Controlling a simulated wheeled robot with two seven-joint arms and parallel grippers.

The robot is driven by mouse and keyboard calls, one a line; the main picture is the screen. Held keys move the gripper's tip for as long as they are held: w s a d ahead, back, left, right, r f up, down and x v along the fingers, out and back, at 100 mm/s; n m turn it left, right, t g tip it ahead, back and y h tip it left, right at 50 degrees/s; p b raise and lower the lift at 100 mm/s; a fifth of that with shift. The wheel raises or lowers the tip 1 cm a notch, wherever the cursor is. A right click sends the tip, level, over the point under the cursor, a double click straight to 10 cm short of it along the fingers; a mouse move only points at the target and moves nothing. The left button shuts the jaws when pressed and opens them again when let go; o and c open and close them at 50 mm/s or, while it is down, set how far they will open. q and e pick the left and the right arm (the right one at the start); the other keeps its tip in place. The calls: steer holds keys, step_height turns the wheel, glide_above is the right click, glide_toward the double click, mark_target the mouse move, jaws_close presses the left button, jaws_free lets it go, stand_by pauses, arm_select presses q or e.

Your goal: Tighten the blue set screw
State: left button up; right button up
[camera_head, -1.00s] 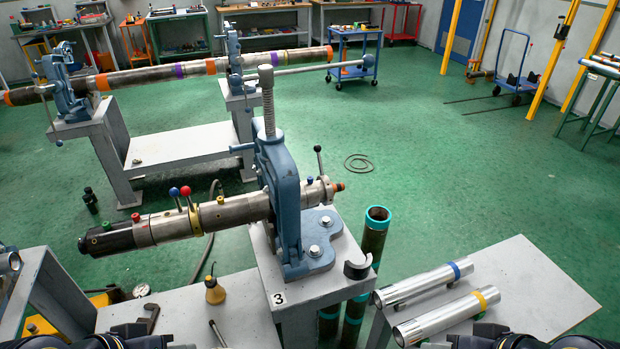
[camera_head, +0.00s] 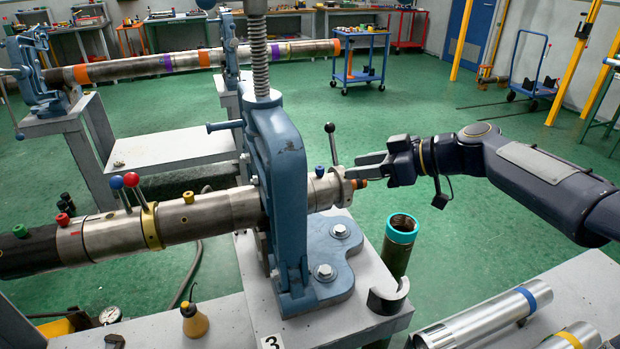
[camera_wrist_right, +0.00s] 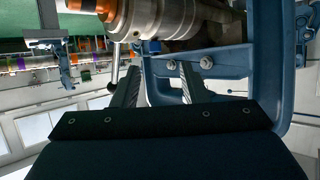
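The blue set screw (camera_head: 319,171) stands on top of the right end of the tool barrel (camera_head: 215,207), just left of a black-knobbed lever (camera_head: 331,143). A small blue part, likely this screw, shows under the barrel in the right wrist view (camera_wrist_right: 151,47), where the picture looks inverted. My right gripper (camera_head: 352,172) reaches in from the right at the barrel's orange-tipped end. In the right wrist view its two fingers (camera_wrist_right: 158,85) are apart with nothing between them. I cannot tell whether they touch the barrel. My left gripper is out of view.
The blue vise (camera_head: 280,180) clamps the barrel on bench 3. Green (camera_head: 20,231), red (camera_head: 62,219) and yellow (camera_head: 188,197) screws and two ball-topped levers (camera_head: 124,181) stand farther left. A teal-rimmed pipe (camera_head: 401,230) stands right of the bench.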

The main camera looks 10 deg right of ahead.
mark_target(322, 167)
steer(key=x, duration=0.5)
steer(key=w+p+x, duration=0.1)
steer(key=x, duration=0.2)
steer(key=shift+d+r, duration=0.1)
steer(key=shift+r, duration=0.1)
jaws_close()
